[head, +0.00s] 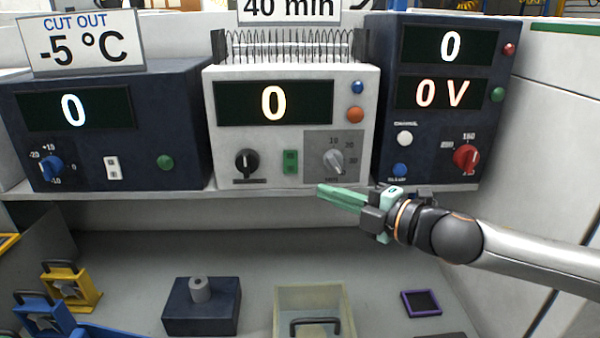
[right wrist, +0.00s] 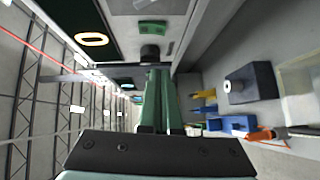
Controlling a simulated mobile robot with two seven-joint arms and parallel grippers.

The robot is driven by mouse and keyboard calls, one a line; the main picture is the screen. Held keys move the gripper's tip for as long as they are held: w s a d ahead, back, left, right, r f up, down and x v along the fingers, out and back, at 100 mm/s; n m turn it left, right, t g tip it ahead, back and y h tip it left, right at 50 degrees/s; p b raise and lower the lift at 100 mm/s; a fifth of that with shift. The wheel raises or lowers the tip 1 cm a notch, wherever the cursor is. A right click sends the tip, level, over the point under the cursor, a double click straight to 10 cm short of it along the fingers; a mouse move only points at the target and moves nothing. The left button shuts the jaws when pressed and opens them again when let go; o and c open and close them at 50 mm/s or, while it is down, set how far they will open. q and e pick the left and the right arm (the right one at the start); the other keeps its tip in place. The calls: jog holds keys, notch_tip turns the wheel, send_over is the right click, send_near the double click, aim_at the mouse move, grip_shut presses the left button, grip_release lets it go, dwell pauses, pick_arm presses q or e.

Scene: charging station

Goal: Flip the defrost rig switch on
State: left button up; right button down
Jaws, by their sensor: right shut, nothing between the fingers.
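The white unit (head: 225,158) with a finned coil on top stands in the middle of the shelf in the head view. Its display reads 0, and a "40 min" sign stands above. A green rocker switch (head: 290,161) is low on its front, between a black knob and a grey dial; it also shows in the right wrist view (right wrist: 152,28). Which way the rocker is set is too small to tell. My right gripper (head: 320,190) is shut and empty, its green fingertips below and right of the rocker, apart from it. The fingers show in the right wrist view (right wrist: 158,75). My left gripper is out of view.
A dark blue unit (head: 190,100) stands left, with a white switch (head: 112,167). Another dark unit (head: 385,110) with a red knob stands right. The shelf edge (head: 250,191) runs below. Lower down are a dark block (head: 200,318), a clear bin (head: 340,295) and yellow and blue holders.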

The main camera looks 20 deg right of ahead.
aim_at(287, 170)
jog(key=shift+w+a+f+p, duration=0.2)
jog(key=shift+w+a+p, duration=0.2)
jog(key=shift+w, duration=1.3)
jog(key=shift+w+a+f+p, duration=0.15)
jog(key=shift+w+a+p, duration=0.25)
jog(key=shift+w, duration=1.3)
jog(key=shift+w+a+f+p, duration=0.2)
jog(key=shift+w+a+p, duration=0.15)
jog(key=shift+w, duration=1.35)
jog(key=b, duration=0.1)
jog(key=f+b, duration=0.1)
jog(key=b, duration=0.1)
jog(key=shift+w+n+t, duration=0.25)
jog(key=shift+n+t, duration=0.15)
jog(key=shift+r+y+b, duration=0.25)
jog(key=shift+y+b, duration=0.05)
jog(key=shift+b, duration=0.05)
jog(key=shift+r, duration=0.15)
